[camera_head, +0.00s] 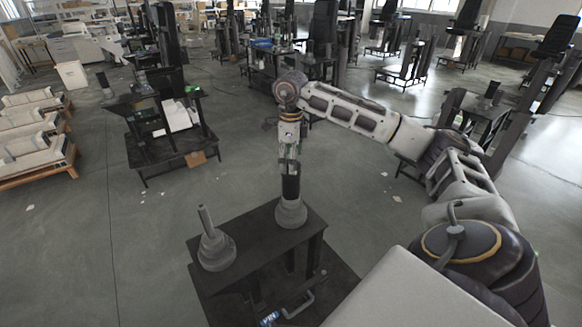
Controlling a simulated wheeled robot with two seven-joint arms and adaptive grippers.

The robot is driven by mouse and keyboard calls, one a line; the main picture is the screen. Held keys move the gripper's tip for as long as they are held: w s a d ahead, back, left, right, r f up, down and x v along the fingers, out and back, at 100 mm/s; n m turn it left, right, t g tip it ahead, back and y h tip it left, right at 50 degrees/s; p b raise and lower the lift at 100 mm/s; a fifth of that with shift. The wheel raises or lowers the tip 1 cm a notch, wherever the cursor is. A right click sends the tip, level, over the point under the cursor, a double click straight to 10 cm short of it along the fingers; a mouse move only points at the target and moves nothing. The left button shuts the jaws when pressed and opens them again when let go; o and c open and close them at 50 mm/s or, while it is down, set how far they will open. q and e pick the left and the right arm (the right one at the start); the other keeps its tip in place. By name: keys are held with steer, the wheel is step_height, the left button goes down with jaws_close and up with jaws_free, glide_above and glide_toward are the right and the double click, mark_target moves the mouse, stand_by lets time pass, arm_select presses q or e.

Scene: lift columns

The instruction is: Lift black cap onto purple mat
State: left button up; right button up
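A black cylinder (291,186), which looks like the black cap, stands upright on a round grey stepped base (291,212) at the back right of a dark table (252,240). My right arm comes in from the right and bends down over it. My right gripper (289,168) points straight down at the cylinder's top. The fingers are too small to tell whether they are open or shut, or whether they touch it. No purple mat is visible. My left gripper is not in view.
The tabletop between the two bases is clear. Another dark workstation (170,145) and beige pallet-like units (36,153) stand farther off to the left.

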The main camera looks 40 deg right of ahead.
steer(key=shift+f, duration=0.85)
steer(key=c, duration=1.2)
steer(key=shift+r, duration=0.1)
steer(key=shift+c, duration=0.2)
step_height(320, 180, up, 10)
steer(key=shift+b, duration=0.4)
